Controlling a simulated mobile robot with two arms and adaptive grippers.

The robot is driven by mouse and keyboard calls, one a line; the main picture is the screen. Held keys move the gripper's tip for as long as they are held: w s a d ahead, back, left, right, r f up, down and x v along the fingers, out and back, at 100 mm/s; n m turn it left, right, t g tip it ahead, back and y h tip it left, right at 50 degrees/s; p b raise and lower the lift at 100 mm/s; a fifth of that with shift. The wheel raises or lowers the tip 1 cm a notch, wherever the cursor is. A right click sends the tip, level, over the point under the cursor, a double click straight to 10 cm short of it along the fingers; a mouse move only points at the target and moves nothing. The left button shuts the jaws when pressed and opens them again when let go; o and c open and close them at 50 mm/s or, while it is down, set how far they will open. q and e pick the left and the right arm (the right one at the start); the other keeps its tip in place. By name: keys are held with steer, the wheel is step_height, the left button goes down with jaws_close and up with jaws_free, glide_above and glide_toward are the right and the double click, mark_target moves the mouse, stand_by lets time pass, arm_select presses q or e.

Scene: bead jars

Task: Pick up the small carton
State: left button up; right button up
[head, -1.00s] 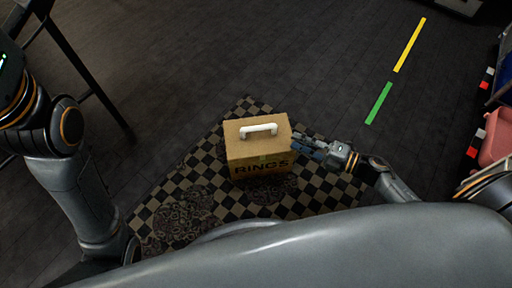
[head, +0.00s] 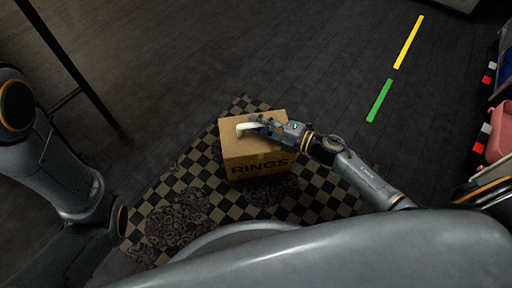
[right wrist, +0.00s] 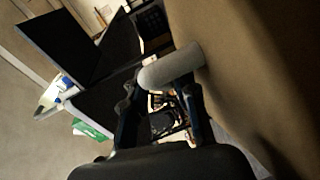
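The small carton (head: 252,158) is a brown cardboard box with "RINGS" on its front and a white handle (head: 243,127) on top. It stands upright on a checkered mat (head: 205,190). My right gripper (head: 262,125) is over the carton's top at the handle and hides the handle's right part. In the right wrist view the pale handle (right wrist: 170,68) sticks out from the brown carton face (right wrist: 245,60). The fingers of my right gripper (right wrist: 160,100) are spread apart with the handle at their tips; contact cannot be told. My left arm shows at the left, its gripper out of view.
Dark floor surrounds the mat and is clear behind the carton. A green strip (head: 379,101) and a yellow strip (head: 408,42) mark the floor at right. A pink object (head: 499,133) stands at the right edge. A dark metal frame (head: 72,68) stands at upper left.

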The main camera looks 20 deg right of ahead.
jaws_close()
steer(key=shift+r, duration=0.15)
stand_by(0.4)
